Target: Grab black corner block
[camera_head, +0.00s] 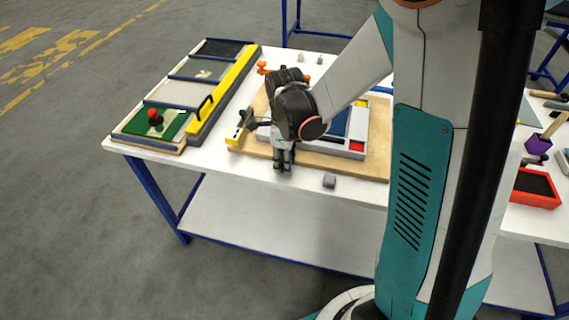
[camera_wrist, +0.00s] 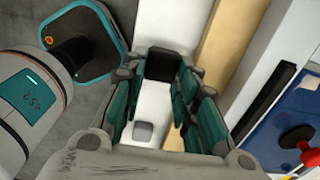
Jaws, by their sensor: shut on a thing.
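My gripper (camera_head: 284,166) points down over the white table near its front edge, in front of the wooden board. In the wrist view my gripper (camera_wrist: 163,75) has its teal-sided fingers on both sides of a black block (camera_wrist: 163,64), shut on it at the fingertips. In the head view the block is hard to tell from the dark fingertips. A small grey block (camera_head: 329,181) lies on the table to the right of my gripper; a grey block (camera_wrist: 143,131) also shows on the white surface in the wrist view.
The wooden board (camera_head: 378,158) carries a grey tray with blue and red parts, and a yellow piece (camera_head: 236,136) is at its left corner. A long panel with a green section (camera_head: 150,122) and red knob stands left. A red bin (camera_head: 535,189) is far right.

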